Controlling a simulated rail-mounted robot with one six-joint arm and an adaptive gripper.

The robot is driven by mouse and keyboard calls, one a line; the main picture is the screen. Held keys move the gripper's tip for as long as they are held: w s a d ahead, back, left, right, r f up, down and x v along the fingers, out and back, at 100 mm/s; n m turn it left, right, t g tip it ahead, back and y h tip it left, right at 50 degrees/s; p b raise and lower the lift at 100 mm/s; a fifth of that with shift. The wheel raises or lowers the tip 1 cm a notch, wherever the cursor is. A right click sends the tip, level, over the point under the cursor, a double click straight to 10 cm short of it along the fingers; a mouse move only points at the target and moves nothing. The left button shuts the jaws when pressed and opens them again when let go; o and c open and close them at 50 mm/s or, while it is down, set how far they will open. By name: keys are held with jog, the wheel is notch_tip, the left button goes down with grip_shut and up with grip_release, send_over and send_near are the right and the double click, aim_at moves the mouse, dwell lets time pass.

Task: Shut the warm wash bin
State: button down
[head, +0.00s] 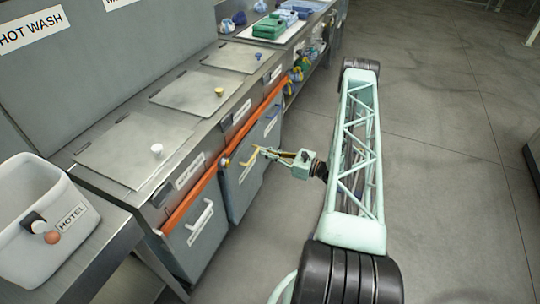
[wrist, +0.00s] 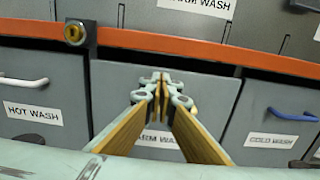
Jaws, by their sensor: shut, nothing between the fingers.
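The warm wash bin (head: 240,190) is the middle grey front under the orange rail, with a yellow handle (head: 249,158). In the wrist view its front (wrist: 225,95) fills the middle, with the label partly covered by my fingers. A narrow dark gap runs between its top edge and the rail; I cannot tell how far it stands out. My gripper (head: 264,151) is shut and empty, by the handle in the head view. In the wrist view its fingers (wrist: 160,85) meet in front of the bin and hide the handle; contact cannot be told.
The hot wash bin (wrist: 35,100) with a white handle is left, the cold wash bin (wrist: 280,115) with a blue handle right. A brass knob (wrist: 75,34) sits on the orange rail (wrist: 170,43). A steel counter (head: 130,150) stands above; open floor (head: 450,150) lies right.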

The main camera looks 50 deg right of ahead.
aim_at(243, 145)
jog(key=shift+b+x, duration=0.75)
jog(key=shift+x, duration=3.45)
jog(key=shift+x, duration=1.6)
jog(key=shift+w+a+b, duration=0.25)
jog(key=shift+w+b, duration=0.1)
jog(key=shift+w, duration=0.35)
jog(key=shift+d, duration=0.1)
jog(key=p+v, duration=0.1)
jog(key=v, duration=1.3)
jog(key=shift+p, duration=0.4)
